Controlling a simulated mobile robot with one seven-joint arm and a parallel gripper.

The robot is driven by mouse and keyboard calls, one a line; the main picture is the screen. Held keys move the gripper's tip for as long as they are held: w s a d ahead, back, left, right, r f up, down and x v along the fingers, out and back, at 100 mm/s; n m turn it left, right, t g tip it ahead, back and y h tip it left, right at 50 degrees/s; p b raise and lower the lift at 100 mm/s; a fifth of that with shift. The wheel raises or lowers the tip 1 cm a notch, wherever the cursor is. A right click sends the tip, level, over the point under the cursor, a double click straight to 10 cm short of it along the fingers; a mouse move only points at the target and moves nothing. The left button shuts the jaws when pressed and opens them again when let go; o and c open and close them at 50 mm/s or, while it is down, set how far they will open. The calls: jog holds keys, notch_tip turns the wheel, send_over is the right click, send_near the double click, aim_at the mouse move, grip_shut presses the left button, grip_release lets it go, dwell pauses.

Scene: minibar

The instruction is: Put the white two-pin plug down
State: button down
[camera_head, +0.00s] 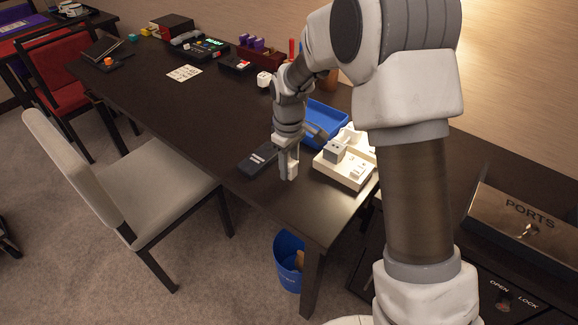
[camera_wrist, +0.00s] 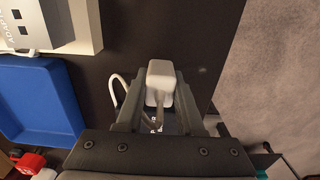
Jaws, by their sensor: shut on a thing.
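My gripper (camera_head: 287,160) is over the right end of the dark table (camera_head: 228,143), close to its front edge. It is shut on the white two-pin plug (camera_head: 292,171). In the wrist view the plug (camera_wrist: 160,76) sits between the two fingers of the gripper (camera_wrist: 158,98), and a pale cable (camera_wrist: 117,88) loops out to the left. The plug's pins are hidden. I cannot tell whether the plug touches the table top.
A white socket board (camera_head: 342,172) with a grey block (camera_head: 335,151) is just right of the gripper. A blue tray (camera_head: 327,116) lies behind. A dark flat item (camera_head: 258,159) lies left. A grey chair (camera_head: 125,190) stands in front; a blue bin (camera_head: 287,262) is below.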

jog(key=shift+f+b, duration=0.3)
jog(key=shift+f, duration=0.3)
jog(key=c, duration=0.5)
grip_release()
